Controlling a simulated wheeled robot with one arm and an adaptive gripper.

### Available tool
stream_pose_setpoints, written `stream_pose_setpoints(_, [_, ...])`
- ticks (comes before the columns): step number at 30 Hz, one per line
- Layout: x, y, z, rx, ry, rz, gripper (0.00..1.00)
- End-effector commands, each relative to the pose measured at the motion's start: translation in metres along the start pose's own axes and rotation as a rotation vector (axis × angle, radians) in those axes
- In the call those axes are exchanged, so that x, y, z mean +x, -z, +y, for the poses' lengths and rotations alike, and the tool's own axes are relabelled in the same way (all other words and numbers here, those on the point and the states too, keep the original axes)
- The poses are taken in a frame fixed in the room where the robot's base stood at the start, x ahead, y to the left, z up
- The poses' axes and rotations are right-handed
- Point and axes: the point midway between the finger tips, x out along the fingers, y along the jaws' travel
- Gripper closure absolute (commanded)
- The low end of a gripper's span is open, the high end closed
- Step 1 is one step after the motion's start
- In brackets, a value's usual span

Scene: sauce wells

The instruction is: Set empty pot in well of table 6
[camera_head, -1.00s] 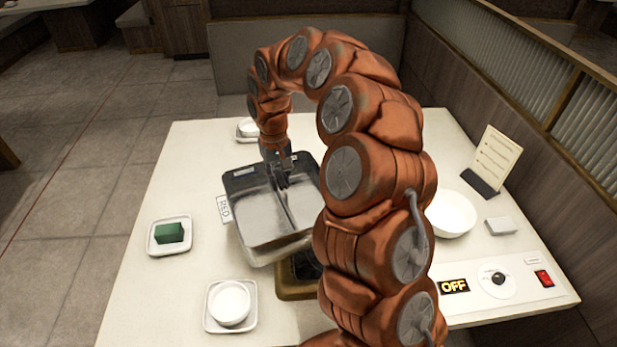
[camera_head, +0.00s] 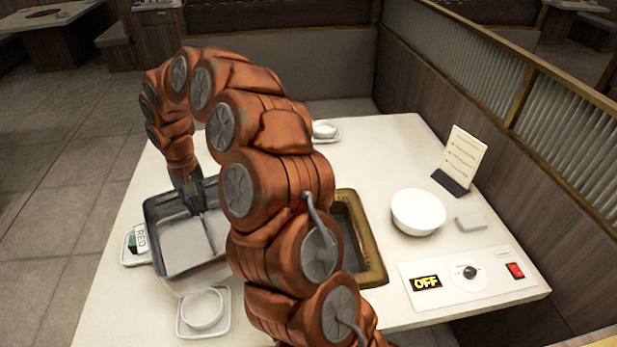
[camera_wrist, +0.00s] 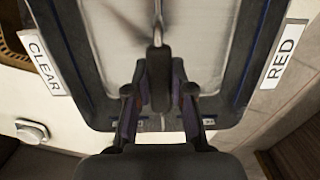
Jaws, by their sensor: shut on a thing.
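The pot (camera_head: 160,265) is a dark-rimmed, divided metal pot, and its inside looks bare. My gripper (camera_head: 196,207) is shut on the upright part at its divider, which also shows between the fingers in the wrist view (camera_wrist: 158,85). The pot is over the left part of the table (camera_head: 130,315), apparently raised, left of the well. The well (camera_head: 375,255) is a brass-rimmed square opening in the table, partly hidden behind my arm. The pot carries a RED tag (camera_head: 141,239) on its left; a CLEAR tag (camera_wrist: 42,62) shows in the wrist view.
A saucer with a green block (camera_head: 131,245) is partly hidden by the pot. A small white bowl (camera_head: 203,308) on a saucer is close in front. A larger bowl (camera_head: 418,212), a menu stand (camera_head: 460,160) and a control panel reading OFF (camera_head: 426,282) are to the right.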

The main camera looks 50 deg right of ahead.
Motion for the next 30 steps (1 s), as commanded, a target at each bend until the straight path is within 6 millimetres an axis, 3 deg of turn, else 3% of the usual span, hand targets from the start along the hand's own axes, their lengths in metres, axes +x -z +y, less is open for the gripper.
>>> stream_pose_setpoints(14, [-0.003,0.007,0.101,0.605,0.066,0.017,1.00])
stream_pose_setpoints(30, [-0.002,-0.010,0.211,1.288,0.145,0.016,1.00])
